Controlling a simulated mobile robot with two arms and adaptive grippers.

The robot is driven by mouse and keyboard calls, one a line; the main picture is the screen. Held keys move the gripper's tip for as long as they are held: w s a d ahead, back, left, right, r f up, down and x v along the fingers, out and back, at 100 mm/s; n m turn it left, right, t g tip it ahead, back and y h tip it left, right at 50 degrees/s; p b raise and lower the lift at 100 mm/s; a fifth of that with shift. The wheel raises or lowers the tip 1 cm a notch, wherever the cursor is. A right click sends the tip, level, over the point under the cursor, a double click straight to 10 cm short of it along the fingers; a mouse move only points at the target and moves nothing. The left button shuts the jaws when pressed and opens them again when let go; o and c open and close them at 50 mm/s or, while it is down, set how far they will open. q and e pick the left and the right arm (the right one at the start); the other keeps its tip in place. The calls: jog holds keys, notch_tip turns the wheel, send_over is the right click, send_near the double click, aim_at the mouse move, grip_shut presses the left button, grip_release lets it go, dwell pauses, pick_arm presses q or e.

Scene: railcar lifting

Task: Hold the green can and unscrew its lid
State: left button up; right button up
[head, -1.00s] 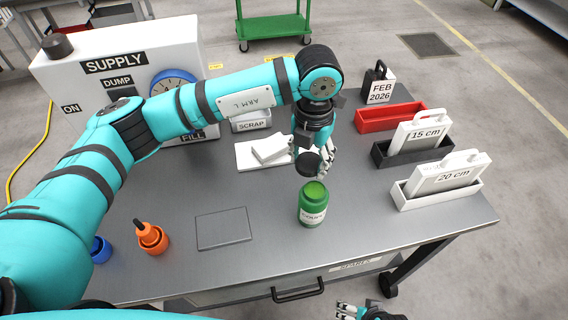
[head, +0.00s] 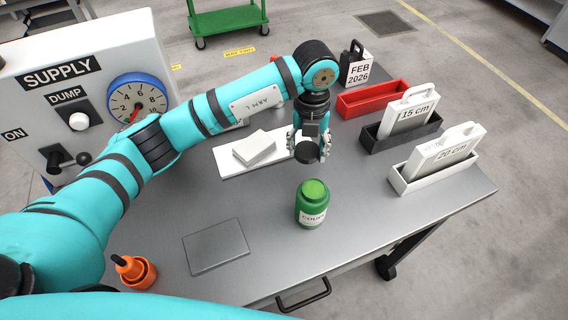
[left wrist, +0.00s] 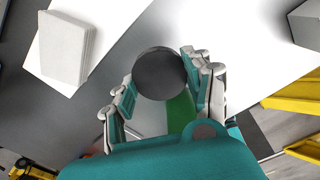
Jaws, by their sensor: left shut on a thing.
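The green can (head: 311,205) stands upright on the grey table in the head view, with a white label and a light green top. My left gripper (head: 309,150) is above and slightly behind it, apart from it, with its fingers pointing down. It is shut on a dark round disc (head: 305,156) that looks like a lid. In the left wrist view the disc (left wrist: 160,73) sits between the fingers, and part of the green can (left wrist: 180,112) shows beyond it. Whether the can's top is open or covered is hard to tell. My right gripper is out of view.
Red (head: 372,101), black (head: 400,137) and white (head: 433,176) trays stand at right. An orange holder (head: 138,273) is at front left, and the supply box (head: 60,100) at back left. Table beside the can is clear.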

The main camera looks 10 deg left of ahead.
aim_at(304, 174)
pick_arm(q)
notch_tip(304, 174, down, 8)
jog(key=shift+r+p, duration=0.15)
jog(key=shift+p, duration=0.7)
jog(key=shift+f, duration=0.2)
jog(key=shift+f, duration=0.1)
jog(key=o, duration=1.3)
